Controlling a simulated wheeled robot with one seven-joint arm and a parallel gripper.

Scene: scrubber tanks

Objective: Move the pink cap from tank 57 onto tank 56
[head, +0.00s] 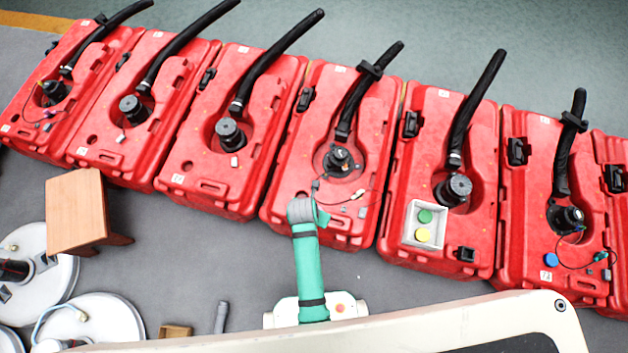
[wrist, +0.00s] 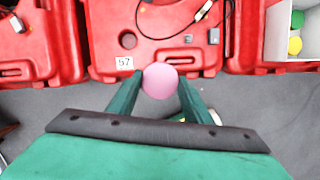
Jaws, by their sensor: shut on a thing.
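In the wrist view the pink cap (wrist: 161,84) is a round pink disc between the two green fingers of my gripper (wrist: 160,78). The gripper is shut on it, over grey floor at the near edge of tank 57 (wrist: 104,30), a red tank with a white "57" label. In the head view tank 57 (head: 298,180) appears as the red tank beyond my green arm. My gripper (head: 322,217) shows only in part there, and the cap is hidden. Tank 56 cannot be picked out; the other labels are too small to read.
A row of red tanks with black hoses runs across the head view. A white tray (head: 410,236) with a green cap (head: 425,216) and a yellow cap (head: 423,235) sits on the tank right of 57. A wooden stool (head: 74,205) stands at left. Loose cables lie on tank 57.

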